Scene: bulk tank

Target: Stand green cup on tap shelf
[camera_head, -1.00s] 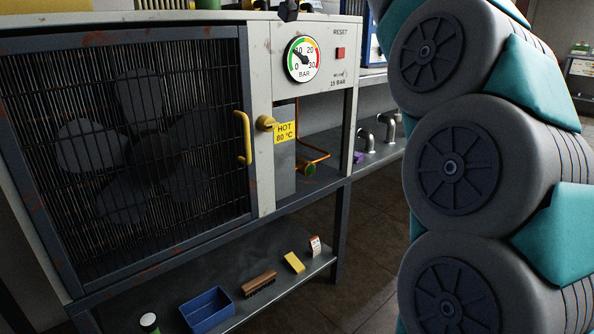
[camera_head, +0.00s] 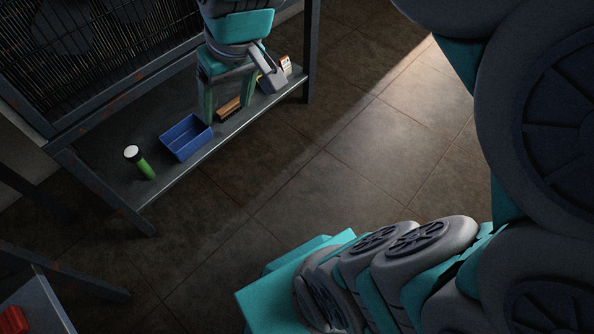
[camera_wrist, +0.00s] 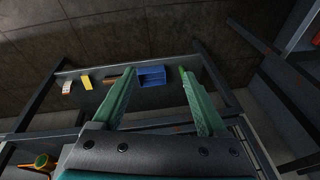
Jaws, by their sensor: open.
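In the wrist view the cylinder is mostly or wholly hidden by the right finger. The shelf with the taps is not in the present head view.
The blue bin (camera_head: 186,137), a brush (camera_head: 229,108) and a small card (camera_head: 286,66) are on the low shelf. A yellow block (camera_wrist: 86,82) shows in the wrist view. The caged fan frame (camera_head: 108,97) rises above the shelf. The tiled floor in front is clear.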

